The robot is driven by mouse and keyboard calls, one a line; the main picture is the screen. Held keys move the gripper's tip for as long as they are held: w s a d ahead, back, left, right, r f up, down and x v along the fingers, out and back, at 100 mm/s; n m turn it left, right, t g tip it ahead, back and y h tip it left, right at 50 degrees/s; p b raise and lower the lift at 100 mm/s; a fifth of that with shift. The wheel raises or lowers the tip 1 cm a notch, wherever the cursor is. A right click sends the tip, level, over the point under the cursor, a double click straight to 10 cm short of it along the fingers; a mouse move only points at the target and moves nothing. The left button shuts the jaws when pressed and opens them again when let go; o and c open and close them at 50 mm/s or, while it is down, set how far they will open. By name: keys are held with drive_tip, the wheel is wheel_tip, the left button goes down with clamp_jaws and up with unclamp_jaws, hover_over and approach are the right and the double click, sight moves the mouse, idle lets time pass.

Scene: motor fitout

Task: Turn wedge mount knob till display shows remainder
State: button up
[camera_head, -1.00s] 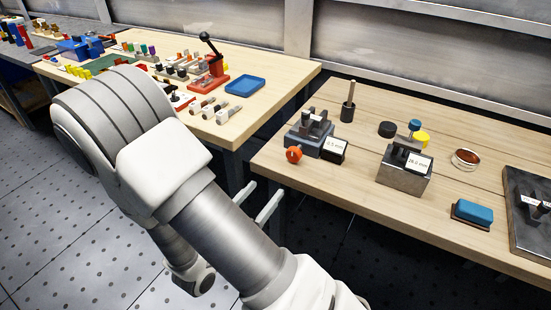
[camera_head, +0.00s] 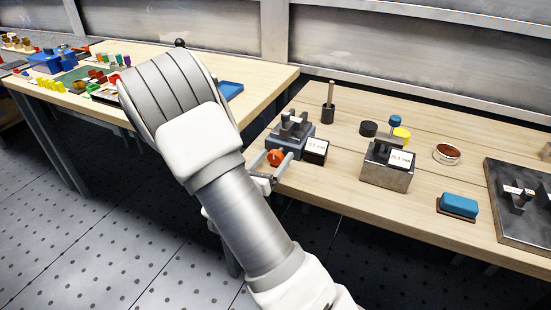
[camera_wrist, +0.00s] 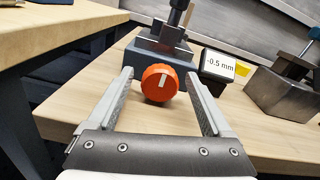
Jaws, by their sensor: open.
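The wedge mount (camera_head: 291,135) is a blue-grey block with dark metal parts on top, near the left end of the right-hand bench. Its orange round knob (camera_wrist: 160,84) faces me, with a white mark pointing about straight up. The knob also shows in the head view (camera_head: 276,157). The display (camera_wrist: 219,66) beside it reads -0.5 mm. My gripper (camera_wrist: 159,73) is open, its two fingers left and right of the knob in the wrist view, with gaps on both sides. I cannot tell how far the tips reach past the knob.
A metal block with a second display (camera_head: 401,159) stands to the right; its small number is hard to read. A dark holder with a rod (camera_head: 328,112), a blue brush-like block (camera_head: 458,206) and a dark plate (camera_head: 512,215) share the bench. Open wood lies between.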

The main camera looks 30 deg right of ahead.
drive_tip(key=shift+w+d, duration=0.35)
drive_tip(key=shift+d, duration=0.1)
clamp_jaws()
idle(0.3)
drive_tip(key=m+b, duration=0.2)
drive_tip(key=m, duration=0.2)
drive_tip(key=shift+f+b, duration=0.15)
drive_tip(key=shift+b, duration=0.2)
drive_tip(key=shift+s+m+b, duration=0.1)
drive_tip(key=shift+m+b, duration=1.05)
drive_tip(key=shift+m, duration=0.45)
